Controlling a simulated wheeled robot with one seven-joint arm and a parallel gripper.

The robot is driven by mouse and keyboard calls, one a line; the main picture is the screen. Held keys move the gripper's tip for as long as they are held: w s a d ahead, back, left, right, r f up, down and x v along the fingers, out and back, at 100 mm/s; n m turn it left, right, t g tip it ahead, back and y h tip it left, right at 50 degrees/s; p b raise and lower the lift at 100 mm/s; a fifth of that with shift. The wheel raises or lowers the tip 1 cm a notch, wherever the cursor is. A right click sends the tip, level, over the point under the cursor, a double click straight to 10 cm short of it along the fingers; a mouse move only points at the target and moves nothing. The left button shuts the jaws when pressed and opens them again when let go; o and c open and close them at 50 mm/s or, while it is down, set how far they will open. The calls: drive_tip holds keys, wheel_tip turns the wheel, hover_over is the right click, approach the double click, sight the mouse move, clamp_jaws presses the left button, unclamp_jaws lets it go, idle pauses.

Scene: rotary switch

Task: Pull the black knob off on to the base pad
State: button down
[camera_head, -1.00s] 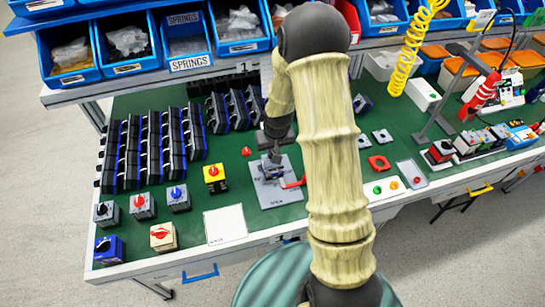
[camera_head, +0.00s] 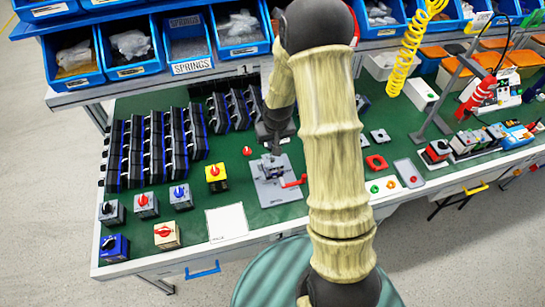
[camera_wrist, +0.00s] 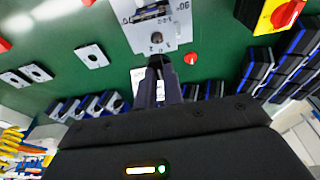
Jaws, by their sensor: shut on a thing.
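The grey base pad (camera_head: 272,198) lies on the green bench and carries a small clamp fixture with a red lever (camera_head: 295,183). In the wrist view, the pad (camera_wrist: 172,27) shows printed numbers, with part of the fixture at the top edge. In the head view, my gripper (camera_head: 272,146) is just above the fixture, partly behind my arm. The black knob is hard to tell from the dark fingers, and I cannot tell whether it touches the pad.
A loose red knob (camera_head: 247,151) lies left of the pad. A yellow switch with a red knob (camera_head: 216,177) and a white sheet (camera_head: 228,222) are also left. Rows of black switches (camera_head: 150,145) fill the back left. Blue bins (camera_head: 190,45) stand behind.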

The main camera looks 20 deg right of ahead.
drive_tip(key=shift+w+p+v, duration=0.2)
drive_tip(key=shift+p+v, duration=0.4)
drive_tip(key=shift+v, duration=0.3)
drive_tip(key=shift+r, duration=0.1)
